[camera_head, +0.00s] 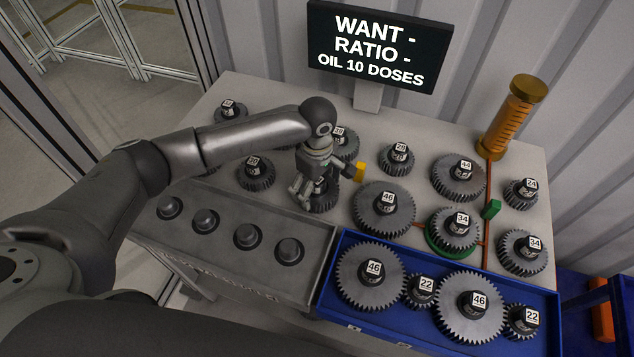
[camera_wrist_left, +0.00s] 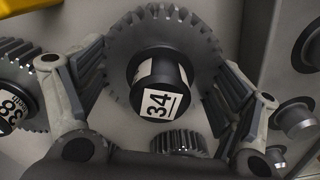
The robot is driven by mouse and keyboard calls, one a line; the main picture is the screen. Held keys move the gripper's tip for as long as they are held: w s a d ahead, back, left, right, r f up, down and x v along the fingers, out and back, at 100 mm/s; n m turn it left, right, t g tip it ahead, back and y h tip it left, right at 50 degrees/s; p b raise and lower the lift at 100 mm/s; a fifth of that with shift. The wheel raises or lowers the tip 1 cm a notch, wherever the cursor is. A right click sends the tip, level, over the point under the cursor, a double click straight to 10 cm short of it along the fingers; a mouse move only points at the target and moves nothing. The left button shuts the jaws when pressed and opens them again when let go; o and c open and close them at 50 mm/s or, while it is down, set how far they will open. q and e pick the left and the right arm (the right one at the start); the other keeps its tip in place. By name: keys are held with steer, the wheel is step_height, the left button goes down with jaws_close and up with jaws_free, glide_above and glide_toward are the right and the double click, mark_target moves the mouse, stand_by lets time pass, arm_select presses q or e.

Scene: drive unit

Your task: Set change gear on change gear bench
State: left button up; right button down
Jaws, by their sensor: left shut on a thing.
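My left gripper (camera_head: 318,188) is over the grey bench (camera_head: 290,100), left of the large gear marked 46 (camera_head: 384,208). It is shut on a dark toothed gear (camera_head: 323,203). In the left wrist view this gear (camera_wrist_left: 190,45) has a black hub marked 34, with a finger on either side. I cannot tell whether the gear touches the bench. A smaller gear (camera_wrist_left: 180,141) shows just below it in that view. My right gripper is not in view.
A grey rack (camera_head: 225,262) with several bare pegs is at the front left. A blue tray (camera_head: 395,332) holds gears marked 46 and 22. An orange cylinder (camera_head: 513,115) and a screen (camera_head: 378,45) stand at the back. Several other gears, such as one marked 44 (camera_head: 458,180), crowd the bench.

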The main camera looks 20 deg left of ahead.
arm_select(q)
steer(key=o, duration=1.4)
step_height(320, 180, up, 12)
steer(key=shift+r+b, duration=0.1)
steer(key=shift+b, duration=0.8)
